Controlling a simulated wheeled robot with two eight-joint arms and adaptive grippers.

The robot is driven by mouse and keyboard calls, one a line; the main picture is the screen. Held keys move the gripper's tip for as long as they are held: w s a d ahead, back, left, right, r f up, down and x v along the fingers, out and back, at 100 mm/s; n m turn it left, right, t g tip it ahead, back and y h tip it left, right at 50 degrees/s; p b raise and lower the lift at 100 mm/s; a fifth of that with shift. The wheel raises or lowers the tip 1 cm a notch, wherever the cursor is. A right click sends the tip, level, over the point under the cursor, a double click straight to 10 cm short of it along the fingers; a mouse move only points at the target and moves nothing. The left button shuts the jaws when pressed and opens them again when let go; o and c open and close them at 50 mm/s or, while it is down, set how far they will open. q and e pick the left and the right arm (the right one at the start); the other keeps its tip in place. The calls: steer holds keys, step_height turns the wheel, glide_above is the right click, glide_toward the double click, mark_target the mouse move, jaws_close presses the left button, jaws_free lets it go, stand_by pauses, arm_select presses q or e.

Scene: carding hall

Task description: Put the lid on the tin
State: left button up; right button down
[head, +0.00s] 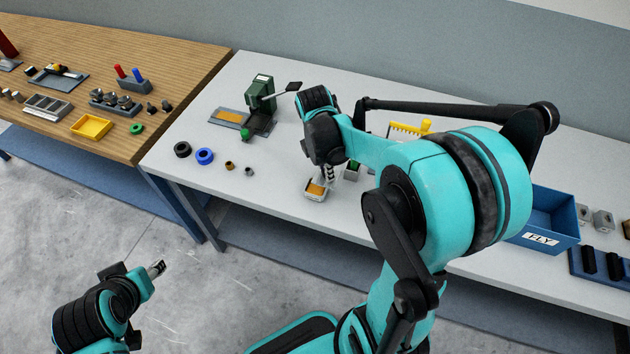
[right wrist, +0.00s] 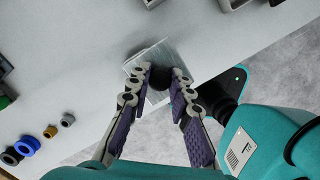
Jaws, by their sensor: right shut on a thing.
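My right gripper (head: 325,179) reaches down to the near part of the white table. In the right wrist view its fingers (right wrist: 160,72) are shut on a dark round knob (right wrist: 158,84) at a pale square plate (right wrist: 148,58), which looks like the lid. In the head view a small pale square box with an orange patch (head: 316,189), perhaps the tin, shows just below the fingertips. I cannot tell whether lid and tin touch, as the fingers hide part of them. My left gripper (head: 157,268) is empty over the floor, its jaws too small to read.
A green-topped container (head: 352,171) stands close right of the gripper. A black ring (head: 182,149), a blue ring (head: 204,156) and small nuts lie to the left. A dark green device (head: 260,92) stands behind. A blue FLY bin (head: 553,213) is at right.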

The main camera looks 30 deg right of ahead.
mark_target(317, 173)
steer(key=shift+w+a+f+b, duration=0.15)
steer(key=shift+w+a+f, duration=0.35)
steer(key=shift+w, duration=0.15)
steer(key=shift+w+a+f+b, duration=0.15)
steer(key=shift+w+a+f, duration=0.3)
steer(key=shift+w, duration=0.15)
step_height(317, 173, down, 4)
steer(key=shift+f+b, duration=0.1)
steer(key=shift+b, duration=0.75)
steer(key=shift+f, duration=0.15)
steer(key=c, duration=1.8)
jaws_free()
steer(key=shift+f, duration=0.1)
steer(key=o, duration=0.4)
steer(key=shift+o, duration=0.2)
steer(key=shift+r, duration=0.2)
